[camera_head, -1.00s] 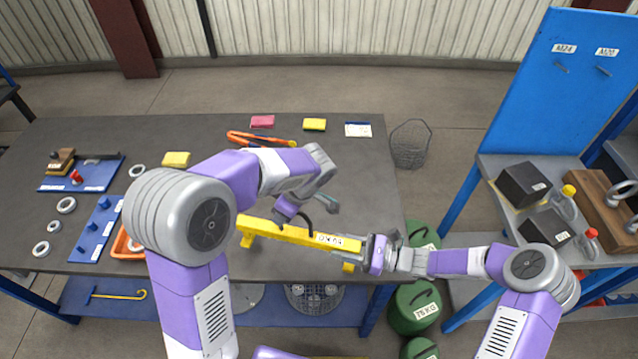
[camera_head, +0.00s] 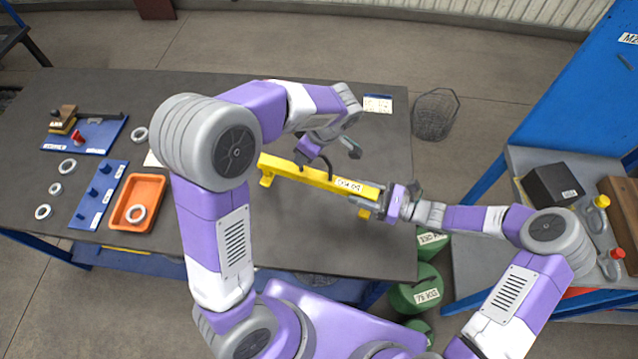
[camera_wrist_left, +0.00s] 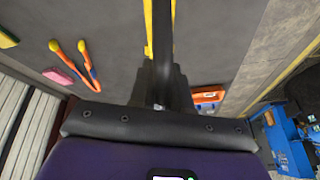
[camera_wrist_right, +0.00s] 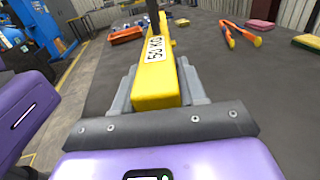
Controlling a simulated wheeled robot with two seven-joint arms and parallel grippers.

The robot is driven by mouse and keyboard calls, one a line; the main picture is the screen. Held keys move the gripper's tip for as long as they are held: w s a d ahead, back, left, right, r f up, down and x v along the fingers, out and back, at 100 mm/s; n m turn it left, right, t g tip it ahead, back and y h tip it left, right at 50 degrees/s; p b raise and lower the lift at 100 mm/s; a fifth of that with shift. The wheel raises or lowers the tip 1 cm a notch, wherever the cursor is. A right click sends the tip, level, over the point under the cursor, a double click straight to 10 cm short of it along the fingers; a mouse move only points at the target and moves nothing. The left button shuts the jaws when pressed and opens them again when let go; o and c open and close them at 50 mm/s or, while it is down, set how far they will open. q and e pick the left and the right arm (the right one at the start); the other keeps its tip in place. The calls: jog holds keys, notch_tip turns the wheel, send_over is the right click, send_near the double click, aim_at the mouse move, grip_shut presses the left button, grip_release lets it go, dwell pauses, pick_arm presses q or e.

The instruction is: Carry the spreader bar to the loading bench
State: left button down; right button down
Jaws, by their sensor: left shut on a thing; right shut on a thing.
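The yellow spreader bar (camera_head: 312,177), with a white label near its right end, shows over the dark table (camera_head: 250,240). I cannot tell whether its feet touch the top. My left gripper (camera_head: 322,152) is shut on the black loop at the bar's middle; the left wrist view shows the loop (camera_wrist_left: 162,50) between its jaws. My right gripper (camera_head: 378,202) is shut on the bar's right end; the right wrist view shows the yellow beam (camera_wrist_right: 155,82) between its jaws. The left forearm hides part of the table.
An orange tray (camera_head: 118,216) with a ring, a blue peg board (camera_head: 92,212) and loose rings lie at left. A wire basket (camera_head: 436,115) stands beyond the table's right edge. Green weights (camera_head: 415,292) stand below it. A grey bench (camera_head: 470,245) with a blue panel is at right.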

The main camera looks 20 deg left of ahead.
aim_at(306, 170)
pick_arm(q)
jog(key=shift+w+f, duration=0.1)
pick_arm(e)
jog(key=shift+w, duration=0.15)
